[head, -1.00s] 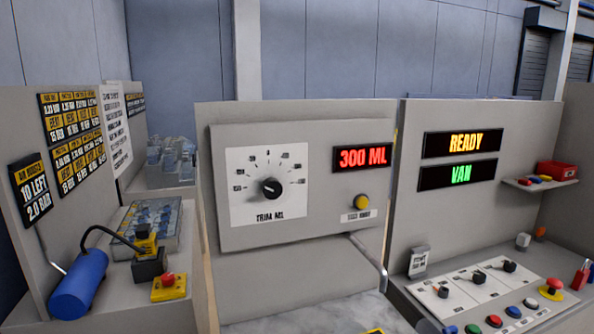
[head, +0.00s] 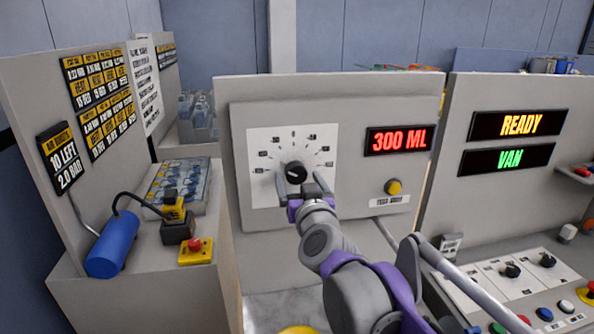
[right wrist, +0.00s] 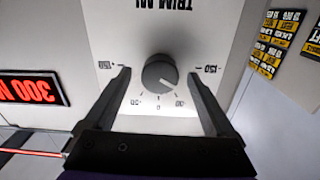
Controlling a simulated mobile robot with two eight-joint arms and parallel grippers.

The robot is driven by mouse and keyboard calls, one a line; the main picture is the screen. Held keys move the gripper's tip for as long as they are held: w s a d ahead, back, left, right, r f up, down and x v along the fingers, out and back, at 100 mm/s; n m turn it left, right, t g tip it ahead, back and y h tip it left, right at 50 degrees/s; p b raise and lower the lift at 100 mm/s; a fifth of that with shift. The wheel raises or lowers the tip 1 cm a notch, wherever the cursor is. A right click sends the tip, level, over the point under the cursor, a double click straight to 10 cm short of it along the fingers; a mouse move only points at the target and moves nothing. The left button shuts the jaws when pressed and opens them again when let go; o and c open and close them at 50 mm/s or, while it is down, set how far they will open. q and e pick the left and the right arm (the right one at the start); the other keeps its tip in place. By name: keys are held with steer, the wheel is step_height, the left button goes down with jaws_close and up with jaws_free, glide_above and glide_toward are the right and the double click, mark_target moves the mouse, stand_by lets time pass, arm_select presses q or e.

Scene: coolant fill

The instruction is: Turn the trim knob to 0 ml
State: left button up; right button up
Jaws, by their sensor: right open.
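The black trim knob (head: 295,172) sits at the centre of a white dial plate (head: 262,195) on the grey panel. It also shows in the right wrist view (right wrist: 158,70), where the picture is upside down and its pale mark points lower right, between the 0 and -150 labels. My right gripper (head: 303,184) is open in front of the dial. In the right wrist view its fingers (right wrist: 160,88) stand on either side of the knob with gaps; I see no contact. The red display (head: 399,140) reads 300 ML. My left gripper is not in view.
A yellow button (head: 393,187) is right of the dial, below the display. A READY and VAN sign panel (head: 512,140) stands further right, above a switch console (head: 500,285). A blue cylinder (head: 112,243) and a red button box (head: 196,250) are at left.

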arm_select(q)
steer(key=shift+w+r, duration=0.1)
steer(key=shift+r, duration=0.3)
arm_select(e)
steer(key=shift+w+a, duration=0.2)
steer(key=shift+w, duration=1)
steer(key=c, duration=1.4)
steer(key=shift+o, duration=0.2)
steer(key=m+p, duration=0.1)
steer(key=m, duration=0.4)
steer(key=shift+r+m, duration=0.1)
steer(key=shift+m, duration=0.2)
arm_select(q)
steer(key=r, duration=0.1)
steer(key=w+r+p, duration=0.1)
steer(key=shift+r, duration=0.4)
arm_select(e)
steer(key=m, duration=0.6)
steer(key=shift+a, duration=0.1)
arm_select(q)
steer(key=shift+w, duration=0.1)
